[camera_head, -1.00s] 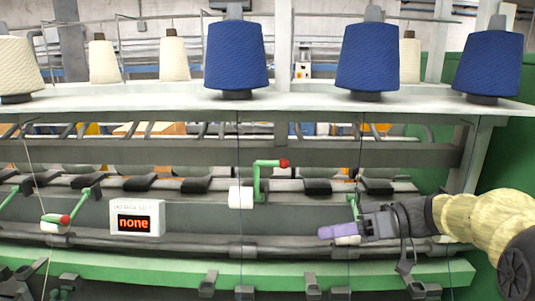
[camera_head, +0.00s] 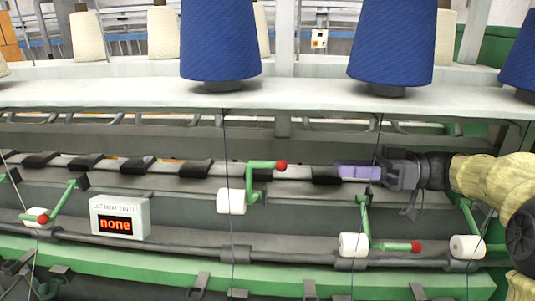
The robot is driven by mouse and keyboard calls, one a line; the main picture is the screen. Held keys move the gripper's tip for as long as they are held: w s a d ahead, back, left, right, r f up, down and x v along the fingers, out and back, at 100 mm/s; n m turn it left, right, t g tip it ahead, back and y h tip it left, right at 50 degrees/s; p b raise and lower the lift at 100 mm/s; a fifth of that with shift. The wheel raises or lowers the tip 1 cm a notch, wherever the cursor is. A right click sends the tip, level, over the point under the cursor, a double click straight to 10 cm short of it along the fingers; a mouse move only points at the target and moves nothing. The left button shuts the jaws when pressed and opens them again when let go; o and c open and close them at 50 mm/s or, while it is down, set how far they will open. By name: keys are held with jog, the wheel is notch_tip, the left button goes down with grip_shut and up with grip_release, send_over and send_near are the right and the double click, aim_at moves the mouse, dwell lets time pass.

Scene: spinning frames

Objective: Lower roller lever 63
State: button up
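One green roller lever (camera_head: 250,180) in the middle stands raised, with its red knob (camera_head: 281,165) up and to the right of its white roller (camera_head: 231,201). To its right, another green lever (camera_head: 364,220) has its red knob (camera_head: 416,247) low, level with its white roller (camera_head: 353,245). No number 63 is readable on any lever. My gripper (camera_head: 357,172), with purple fingers, points left above the right lever. It is to the right of the raised knob and apart from it. The fingers are seen side-on, so their opening is hidden.
A white display box (camera_head: 120,217) at left reads "none". A left lever (camera_head: 62,200) has its red knob low. Another white roller (camera_head: 467,246) sits below my arm. Blue yarn cones (camera_head: 220,40) stand on the white shelf (camera_head: 290,95); thin threads hang down in front of the levers.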

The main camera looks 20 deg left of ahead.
jog(key=shift+s+r, duration=0.15)
jog(key=shift+s, duration=0.05)
jog(key=p, duration=0.8)
send_near(252, 164)
jog(key=x, duration=0.8)
jog(key=shift+w, duration=0.3)
jog(key=shift+s+a, duration=0.1)
jog(key=shift+a, duration=0.3)
jog(key=shift+c, duration=0.4)
grip_shut()
